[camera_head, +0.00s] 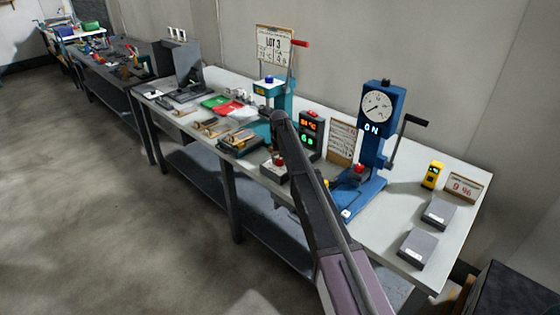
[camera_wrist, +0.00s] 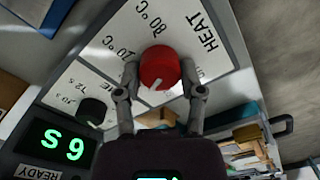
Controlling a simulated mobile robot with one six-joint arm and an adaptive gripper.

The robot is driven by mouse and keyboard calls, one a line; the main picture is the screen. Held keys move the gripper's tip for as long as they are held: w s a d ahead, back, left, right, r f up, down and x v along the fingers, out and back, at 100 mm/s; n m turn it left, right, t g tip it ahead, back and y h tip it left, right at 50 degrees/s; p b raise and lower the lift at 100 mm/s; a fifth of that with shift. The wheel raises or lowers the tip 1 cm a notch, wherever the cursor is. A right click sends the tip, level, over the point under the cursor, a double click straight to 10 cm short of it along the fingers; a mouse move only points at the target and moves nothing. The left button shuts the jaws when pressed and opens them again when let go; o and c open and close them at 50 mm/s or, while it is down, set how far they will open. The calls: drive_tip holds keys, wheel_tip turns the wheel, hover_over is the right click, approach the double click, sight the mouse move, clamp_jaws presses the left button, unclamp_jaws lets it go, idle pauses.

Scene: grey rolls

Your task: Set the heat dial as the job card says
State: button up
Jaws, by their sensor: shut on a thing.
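In the wrist view the red heat dial (camera_wrist: 160,67) sits on a light panel marked HEAT, with temperature labels such as 80 °C around it. A white pointer line on the dial points down and slightly left in that picture. My gripper (camera_wrist: 160,78) is shut on the dial, with one finger on each side. The scale behind my fingers is partly hidden. In the head view a job card headed LOT 3 (camera_head: 273,42) stands behind the bench; its small print is too small to read surely. My arm partly hides the dial area there.
A black dial (camera_wrist: 92,110) and a green-lit display (camera_wrist: 58,146) lie close to my gripper. On the bench (camera_head: 400,196) stand a blue press (camera_head: 374,130), a display box (camera_head: 310,134), a brown card board (camera_head: 342,141) and two grey blocks, one nearer (camera_head: 418,248).

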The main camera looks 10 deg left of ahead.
drive_tip(key=m, duration=0.4)
drive_tip(key=shift+s+d+m, duration=0.1)
drive_tip(key=shift+s+m, duration=0.1)
drive_tip(key=shift+m, duration=0.1)
drive_tip(key=m, duration=0.3)
drive_tip(key=shift+m, duration=0.4)
drive_tip(key=m, duration=0.7)
drive_tip(key=shift+m, duration=0.3)
drive_tip(key=o, duration=1.1)
drive_tip(key=shift+o, duration=0.3)
